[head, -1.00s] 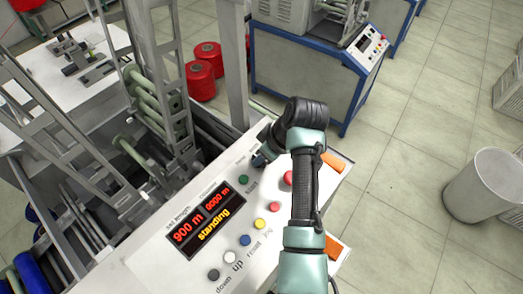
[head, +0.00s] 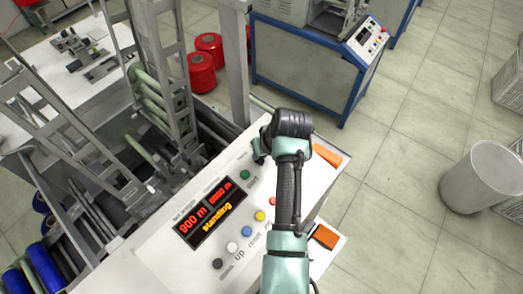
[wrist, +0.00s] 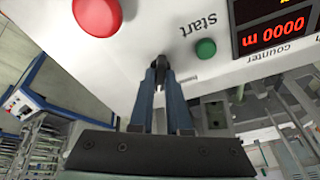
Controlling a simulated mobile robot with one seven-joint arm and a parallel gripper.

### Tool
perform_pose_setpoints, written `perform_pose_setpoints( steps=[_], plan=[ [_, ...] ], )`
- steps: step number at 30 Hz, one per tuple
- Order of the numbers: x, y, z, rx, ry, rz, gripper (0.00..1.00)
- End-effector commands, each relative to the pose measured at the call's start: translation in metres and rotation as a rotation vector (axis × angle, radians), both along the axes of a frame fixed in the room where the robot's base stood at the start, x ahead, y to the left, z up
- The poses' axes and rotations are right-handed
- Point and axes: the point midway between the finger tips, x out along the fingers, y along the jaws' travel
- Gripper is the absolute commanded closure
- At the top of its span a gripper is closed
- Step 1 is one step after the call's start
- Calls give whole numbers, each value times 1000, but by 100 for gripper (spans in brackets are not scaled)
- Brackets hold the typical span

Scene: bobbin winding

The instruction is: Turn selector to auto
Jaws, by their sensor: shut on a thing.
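The selector is a small dark knob (wrist: 159,74) on the white control panel (wrist: 165,25), seen upside down in the wrist view. My gripper (wrist: 160,80) has its two blue-grey fingers closed around the knob. The selector's pointing direction and its auto label cannot be made out. In the head view my gripper (head: 260,152) is at the panel's far edge, and my arm hides the knob. The green start button (wrist: 206,49) is right of the fingers in the wrist view, and a large red button (wrist: 97,15) is at upper left.
The panel's display (head: 210,215) reads 900 m, 0000 m and "standing". A yellow button (head: 260,216), a blue button (head: 246,240) and other buttons lie left of my arm. Orange blocks (head: 326,236) sit at the panel's right edge. A grey bin (head: 482,178) stands on the floor at right.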

Motion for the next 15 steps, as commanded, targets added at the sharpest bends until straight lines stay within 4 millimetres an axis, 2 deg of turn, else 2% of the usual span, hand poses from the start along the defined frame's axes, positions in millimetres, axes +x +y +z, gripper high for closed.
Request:
perform_pose_setpoints(
  steps=[11,12,15],
  plan=[
    [1,0,1,2,-3,-9,100],
    [1,0,1,2,-3,-9,83],
    [1,0,1,2,-3,-8,65]
  ],
)
